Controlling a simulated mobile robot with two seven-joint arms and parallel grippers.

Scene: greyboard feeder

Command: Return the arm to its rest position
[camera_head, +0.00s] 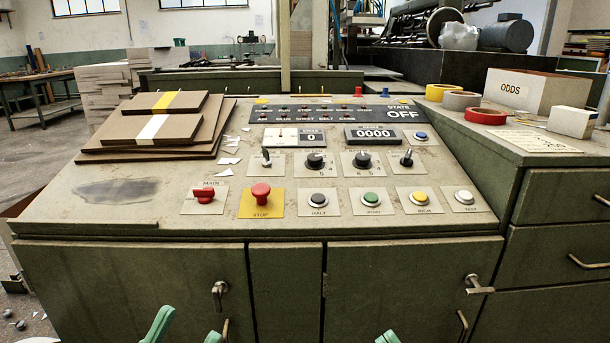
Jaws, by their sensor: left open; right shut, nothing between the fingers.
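Both my grippers show only as green fingertips at the bottom edge of the head view, in front of the console's cabinet doors. My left gripper (186,331) has its two fingertips spread apart with nothing visible between them. My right gripper (387,337) shows as one small green tip, shut and empty. Both look apart from the control panel (230,262). The rest of both arms is out of the picture.
The sloping panel carries a red main switch (204,195), a red stop button (261,193), knobs and push buttons. Greyboard stacks (152,130) lie at its upper left. Tape rolls (486,116) and an ODDS box (520,91) stand on the right cabinet. Door handles (478,285) stick out in front.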

